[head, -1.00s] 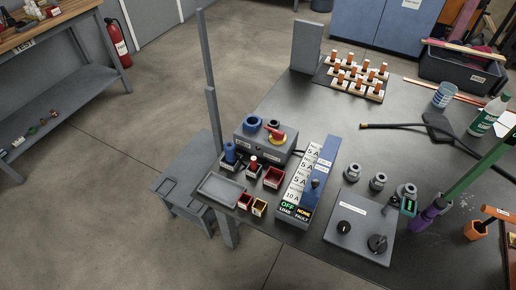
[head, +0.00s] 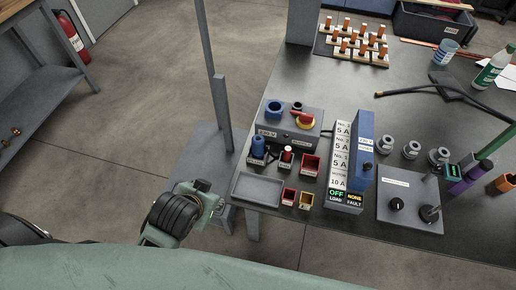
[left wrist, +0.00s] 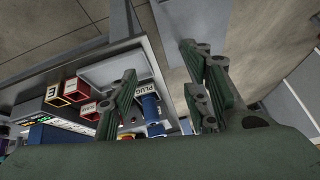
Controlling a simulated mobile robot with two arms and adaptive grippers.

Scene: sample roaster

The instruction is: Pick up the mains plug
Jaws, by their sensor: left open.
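The blue mains plug (head: 258,146) stands in a small holder at the left end of the dark table, behind the grey tray. In the left wrist view the blue plug (left wrist: 150,107) shows beside a white label reading PLUG, partly behind one finger. My left gripper (left wrist: 160,62) is open and empty, its two dark green fingers spread, with the plug beyond and beside the left one. In the head view my left arm's end hangs off the table's left edge, left of and nearer than the plug; its fingertips are not clear there. My right gripper is not in view.
A grey tray (head: 258,189), red bin (head: 310,165) and grey box with a red-yellow switch (head: 291,127) crowd the plug. The breaker panel (head: 345,170) stands to the right. A grey upright post (head: 221,112) rises at the table's left.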

